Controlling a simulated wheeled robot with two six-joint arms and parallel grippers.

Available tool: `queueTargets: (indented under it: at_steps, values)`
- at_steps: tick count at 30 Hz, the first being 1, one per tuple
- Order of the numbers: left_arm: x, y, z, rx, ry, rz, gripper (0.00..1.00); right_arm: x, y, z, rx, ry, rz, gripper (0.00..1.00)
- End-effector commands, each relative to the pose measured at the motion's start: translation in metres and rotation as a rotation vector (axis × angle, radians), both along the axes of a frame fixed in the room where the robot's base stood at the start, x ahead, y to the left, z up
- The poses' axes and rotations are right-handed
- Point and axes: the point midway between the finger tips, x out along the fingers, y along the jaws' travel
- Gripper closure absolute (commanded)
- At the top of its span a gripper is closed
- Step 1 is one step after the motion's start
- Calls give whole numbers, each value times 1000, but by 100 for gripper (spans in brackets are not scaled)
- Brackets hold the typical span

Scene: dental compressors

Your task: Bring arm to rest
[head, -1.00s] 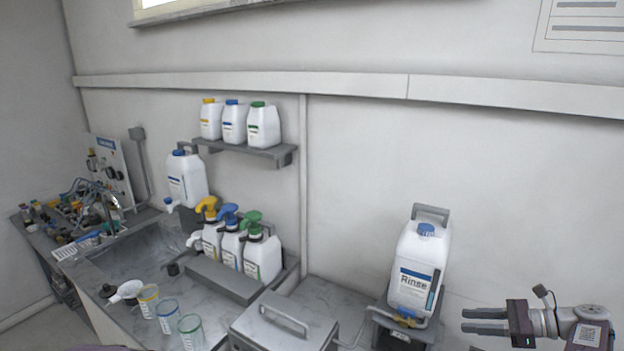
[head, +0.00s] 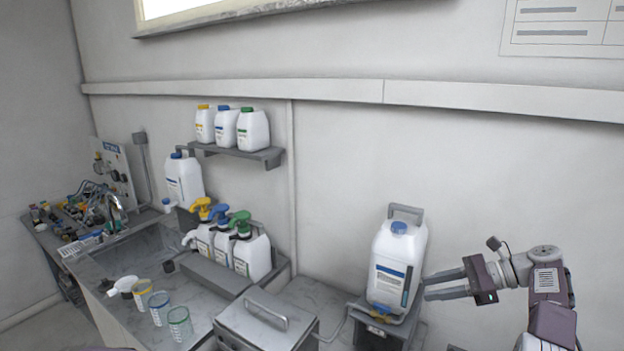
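My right gripper (head: 446,284) is at the lower right of the head view, its two fingers pointing left with a gap between them. It is open and empty. Its fingertips are just right of the white Rinse jug (head: 392,268) in the picture; I cannot tell whether they touch it. The jug stands upright with a blue cap on a dark stand (head: 388,326). My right arm bends down toward the bottom edge. My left gripper is not in view.
A lidded metal box (head: 266,322) stands left of the jug. Pump bottles (head: 250,257) and several cups (head: 179,322) are on the counter. A wall shelf (head: 232,151) holds white bottles.

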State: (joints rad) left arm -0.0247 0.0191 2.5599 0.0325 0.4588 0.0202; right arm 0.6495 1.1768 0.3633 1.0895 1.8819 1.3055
Motion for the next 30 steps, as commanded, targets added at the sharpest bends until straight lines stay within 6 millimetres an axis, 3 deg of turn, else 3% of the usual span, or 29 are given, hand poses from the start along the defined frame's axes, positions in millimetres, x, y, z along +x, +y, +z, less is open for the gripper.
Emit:
queueTargets:
  at_steps: [3, 7, 9, 13, 17, 21, 24, 27, 30]
  values:
    - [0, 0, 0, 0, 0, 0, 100, 0, 59, 29, -47, 28, 85, 65]
    - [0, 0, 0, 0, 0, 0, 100, -15, 127, 40, -154, 46, 172, 65]
    - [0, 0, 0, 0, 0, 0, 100, -35, 161, 36, -243, 35, 231, 65]
    - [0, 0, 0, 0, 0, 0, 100, -91, 200, 5, -451, -25, 377, 65]
    - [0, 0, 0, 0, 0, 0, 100, -160, 203, -42, -681, -136, 589, 65]
    - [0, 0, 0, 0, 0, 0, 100, -232, 174, -100, -901, -292, 889, 65]
    - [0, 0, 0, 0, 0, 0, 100, -270, 145, -137, -1001, -396, 1108, 65]
    - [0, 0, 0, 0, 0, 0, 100, -288, 126, -163, -1060, -533, 1333, 65]
    - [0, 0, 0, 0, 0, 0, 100, -265, 121, -162, -1129, -689, 1434, 65]
